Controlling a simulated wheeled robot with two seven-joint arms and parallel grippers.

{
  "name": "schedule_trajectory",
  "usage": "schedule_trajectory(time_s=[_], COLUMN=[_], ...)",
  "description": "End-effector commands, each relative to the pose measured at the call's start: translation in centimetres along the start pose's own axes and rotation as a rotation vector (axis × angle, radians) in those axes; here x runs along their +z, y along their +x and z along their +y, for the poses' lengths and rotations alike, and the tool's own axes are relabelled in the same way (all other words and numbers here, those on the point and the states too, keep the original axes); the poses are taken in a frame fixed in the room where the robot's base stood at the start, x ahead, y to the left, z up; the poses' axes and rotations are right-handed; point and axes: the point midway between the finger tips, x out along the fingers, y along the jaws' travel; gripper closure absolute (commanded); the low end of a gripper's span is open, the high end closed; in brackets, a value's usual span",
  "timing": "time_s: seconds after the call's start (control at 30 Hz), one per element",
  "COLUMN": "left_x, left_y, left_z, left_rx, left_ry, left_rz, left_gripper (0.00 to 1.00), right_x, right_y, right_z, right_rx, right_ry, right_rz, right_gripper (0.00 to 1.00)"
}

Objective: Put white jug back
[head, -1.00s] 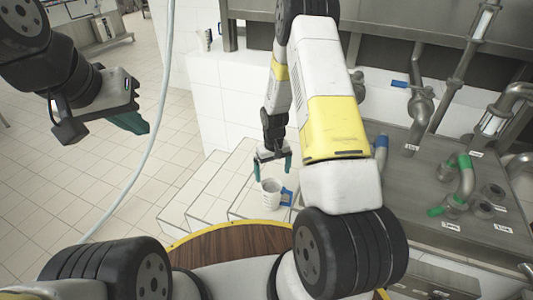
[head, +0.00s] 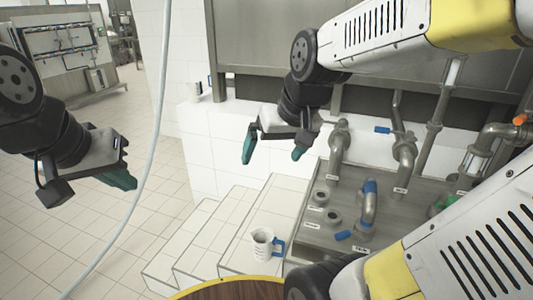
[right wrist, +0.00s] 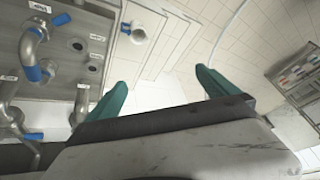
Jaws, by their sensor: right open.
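The white jug (head: 262,243) with a blue handle stands upright on a white tiled step in the head view, at the lower middle. It also shows in the right wrist view (right wrist: 138,33), beyond my right fingertips. My right gripper (head: 271,152) is open and empty, above and apart from the jug, in front of the tiled wall. Its green fingers (right wrist: 155,85) are spread in the right wrist view. My left gripper (head: 125,180) hangs at the left over the floor; its finger gap cannot be made out.
A metal bench (head: 330,236) with pipes, blue and green fittings and valves stands right of the steps. A small white container (head: 196,91) sits on the tiled ledge at the back. A pale hose (head: 160,130) hangs at the left. The floor at left is clear.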

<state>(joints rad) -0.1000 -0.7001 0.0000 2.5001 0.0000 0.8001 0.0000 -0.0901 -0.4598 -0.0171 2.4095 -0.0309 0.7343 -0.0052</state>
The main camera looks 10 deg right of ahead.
Motion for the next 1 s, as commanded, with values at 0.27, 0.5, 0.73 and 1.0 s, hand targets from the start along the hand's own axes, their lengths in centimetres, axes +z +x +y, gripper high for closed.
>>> schedule_trajectory(time_s=[0.27, 0.5, 0.73, 1.0], left_x=[0.0, 0.0, 0.0, 0.0], left_y=[0.0, 0.0, 0.0, 0.0], left_z=[0.0, 0.0, 0.0, 0.0], left_rx=[0.000, 0.000, 0.000, 0.000], left_ry=[0.000, 0.000, 0.000, 0.000], left_rz=[0.000, 0.000, 0.000, 0.000], left_gripper=[1.00, 1.00, 1.00, 1.00], right_x=[4.0, 4.3, 4.2, 4.2], right_y=[-3.9, -4.0, -4.0, -4.0], right_z=[-1.2, -1.2, -1.2, -1.2], right_rx=[-0.023, -0.025, -0.025, -0.025], right_ry=[0.003, 0.003, 0.003, 0.003], right_rz=[0.080, 0.084, 0.084, 0.084], right_gripper=[0.02, 0.02, 0.02, 0.02])
